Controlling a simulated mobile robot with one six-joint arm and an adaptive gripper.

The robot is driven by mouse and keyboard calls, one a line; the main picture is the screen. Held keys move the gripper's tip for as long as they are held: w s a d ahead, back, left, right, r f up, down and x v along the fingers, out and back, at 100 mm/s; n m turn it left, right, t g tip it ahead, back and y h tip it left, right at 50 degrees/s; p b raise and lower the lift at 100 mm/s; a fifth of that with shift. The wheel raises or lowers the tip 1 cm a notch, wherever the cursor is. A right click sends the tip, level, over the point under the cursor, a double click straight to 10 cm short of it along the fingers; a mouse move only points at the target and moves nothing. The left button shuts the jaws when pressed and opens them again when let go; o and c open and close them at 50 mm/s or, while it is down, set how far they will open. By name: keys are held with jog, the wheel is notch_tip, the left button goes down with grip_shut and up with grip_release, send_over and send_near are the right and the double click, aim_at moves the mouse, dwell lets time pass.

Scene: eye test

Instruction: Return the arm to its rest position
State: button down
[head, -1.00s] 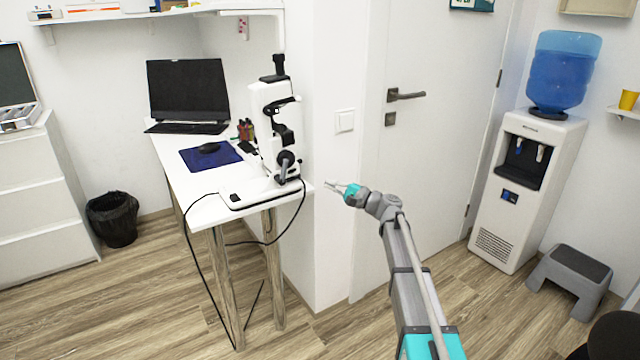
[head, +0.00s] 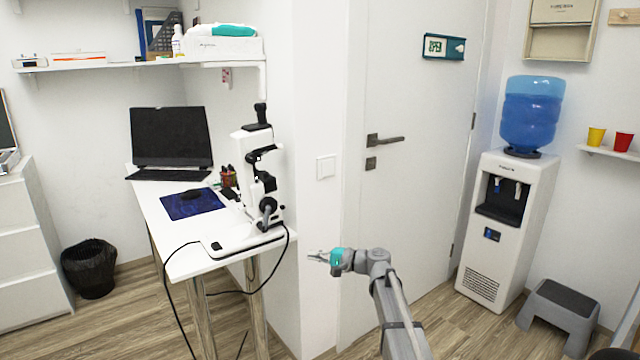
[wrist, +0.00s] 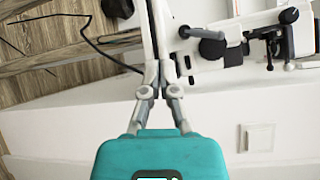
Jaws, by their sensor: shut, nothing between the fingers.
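My gripper (head: 318,257) is at the end of my grey and teal arm, in front of the white wall corner, to the right of the white desk's near edge. In the wrist view my gripper (wrist: 158,72) shows its fingers close together, with nothing held between them. The white slit lamp device (head: 262,185) stands on the desk (head: 205,262), up and left of my gripper in the head view. The device also shows in the wrist view (wrist: 215,75), lying sideways in the picture. I cannot tell the exact gap between my gripper and the desk edge.
A black cable (head: 235,292) hangs from the desk. A laptop (head: 170,137) and mouse mat (head: 192,204) are on the desk. A closed door (head: 415,200) is behind my arm. A water dispenser (head: 505,230) and grey step stool (head: 560,312) stand right. A black bin (head: 90,268) stands left.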

jog(key=s+d+f+n+g+h, duration=0.2)
jog(key=s+d+f+h, duration=0.15)
jog(key=s+f, duration=0.4)
jog(key=s+d+f+n+g+h, duration=0.25)
jog(key=s+f+h, duration=0.3)
jog(key=s, duration=0.35)
jog(key=s+d+f+n+h, duration=0.1)
jog(key=s+d+f+h, duration=0.1)
jog(key=s+d+h, duration=0.3)
jog(key=s+d+f+h, duration=0.2)
jog(key=s+d+f, duration=0.1)
jog(key=s+d, duration=0.4)
notch_tip(320, 180, up, 30)
jog(key=p, duration=2.9)
jog(key=shift+s+d+f+g+h, duration=0.2)
jog(key=shift+s+d+g+h, duration=0.15)
jog(key=shift+g, duration=0.1)
